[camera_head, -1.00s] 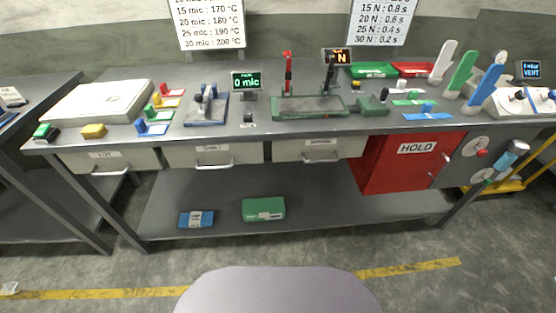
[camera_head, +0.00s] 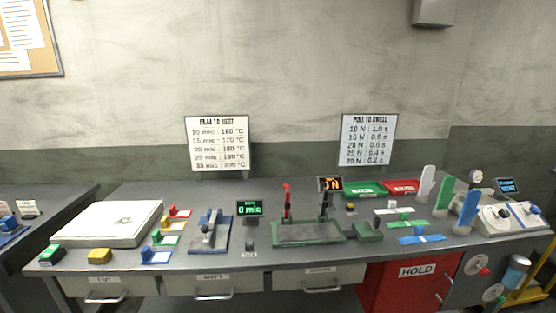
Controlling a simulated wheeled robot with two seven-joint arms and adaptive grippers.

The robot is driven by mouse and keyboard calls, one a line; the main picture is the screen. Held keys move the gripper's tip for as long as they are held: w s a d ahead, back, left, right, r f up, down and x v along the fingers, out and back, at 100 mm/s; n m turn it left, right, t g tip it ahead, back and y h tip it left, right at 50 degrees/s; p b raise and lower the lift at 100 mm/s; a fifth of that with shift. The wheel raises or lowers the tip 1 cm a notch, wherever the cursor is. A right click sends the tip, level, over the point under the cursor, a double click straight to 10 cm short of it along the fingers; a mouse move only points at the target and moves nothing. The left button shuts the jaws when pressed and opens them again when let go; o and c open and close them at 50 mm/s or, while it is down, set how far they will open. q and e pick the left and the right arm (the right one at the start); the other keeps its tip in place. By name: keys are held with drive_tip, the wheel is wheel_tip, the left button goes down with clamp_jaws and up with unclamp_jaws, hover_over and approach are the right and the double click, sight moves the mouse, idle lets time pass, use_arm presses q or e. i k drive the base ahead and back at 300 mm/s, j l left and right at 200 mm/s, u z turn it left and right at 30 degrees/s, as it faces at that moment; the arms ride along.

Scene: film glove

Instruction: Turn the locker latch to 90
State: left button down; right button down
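A red locker (camera_head: 397,290) labelled HOLD stands under the right part of the bench, its lower part cut off by the picture's bottom edge. A slim silver handle (camera_head: 445,290) is at the right side of its door. To the right, a grey panel carries a round dial with a red knob (camera_head: 484,271). A second round part (camera_head: 493,292) sits lower on that panel. I cannot tell which of these parts is the latch, nor its angle. Neither gripper is in view.
The bench (camera_head: 290,262) holds a pale flat box (camera_head: 105,223), a blue-based press (camera_head: 211,232), a green-based stand (camera_head: 307,233), red and green trays, and upright colored paddles at the right. A blue-capped cylinder (camera_head: 516,269) stands by the panel. Two charts hang behind.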

sight(484, 272)
drive_tip(key=z, duration=1.6)
